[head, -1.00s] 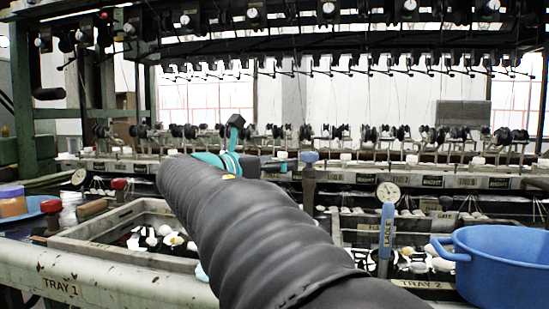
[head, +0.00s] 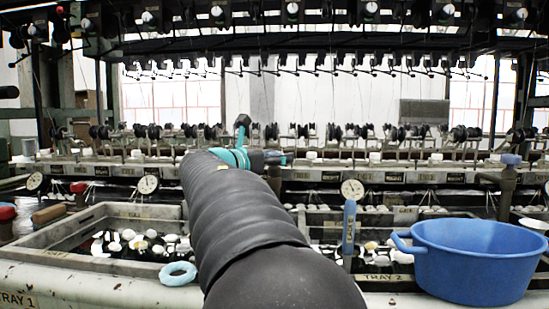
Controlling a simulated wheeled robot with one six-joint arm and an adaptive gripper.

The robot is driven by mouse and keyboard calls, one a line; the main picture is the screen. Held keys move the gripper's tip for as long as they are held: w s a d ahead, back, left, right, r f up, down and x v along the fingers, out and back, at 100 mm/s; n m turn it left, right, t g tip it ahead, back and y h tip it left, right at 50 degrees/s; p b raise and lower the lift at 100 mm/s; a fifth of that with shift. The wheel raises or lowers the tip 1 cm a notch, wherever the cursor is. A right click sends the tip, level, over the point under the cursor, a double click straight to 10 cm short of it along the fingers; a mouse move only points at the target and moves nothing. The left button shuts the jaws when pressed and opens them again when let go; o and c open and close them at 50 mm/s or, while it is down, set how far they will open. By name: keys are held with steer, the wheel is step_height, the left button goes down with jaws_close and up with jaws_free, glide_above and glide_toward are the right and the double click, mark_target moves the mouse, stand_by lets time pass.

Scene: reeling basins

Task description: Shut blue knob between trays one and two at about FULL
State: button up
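My arm reaches forward from the bottom middle of the head view, over the gap between tray one and tray two. My gripper (head: 276,158), dark with teal parts, is at its far end, small and seen from behind. A bit of blue and a brownish valve stem (head: 275,178) show right beside it, where the blue knob stands between the trays. The knob is mostly covered by the gripper, so I cannot tell whether they touch or how the fingers stand. Tray one (head: 42,252) is at left and tray two (head: 398,279) is right of the arm. Both hold white cocoons in dark water.
A large blue basin (head: 480,262) stands at the right front. Another blue knob (head: 510,159) tops a valve at far right. Red knobs (head: 78,187) are at left. A light-blue ring (head: 178,273) lies on the front edge. A blue upright tag (head: 349,226) stands under a gauge (head: 352,188).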

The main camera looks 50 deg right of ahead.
steer(key=c, duration=1.2)
steer(key=shift+o, duration=0.2)
steer(key=shift+r+m+g+p, duration=0.15)
steer(key=shift+m+g+p, duration=0.2)
steer(key=shift+p, duration=0.25)
steer(key=shift+g+p, duration=0.45)
steer(key=shift+w+r+m+g+p, duration=0.1)
steer(key=shift+m+g+p, duration=0.7)
steer(key=shift+g, duration=0.3)
steer(key=m+g, duration=0.1)
steer(key=m+g+y, duration=0.1)
steer(key=g, duration=0.1)
steer(key=m+g+p, duration=0.1)
steer(key=shift+f, duration=0.25)
steer(key=shift+m+g+y, duration=1.1)
steer(key=shift+m+g, duration=0.15)
steer(key=shift+g, duration=0.65)
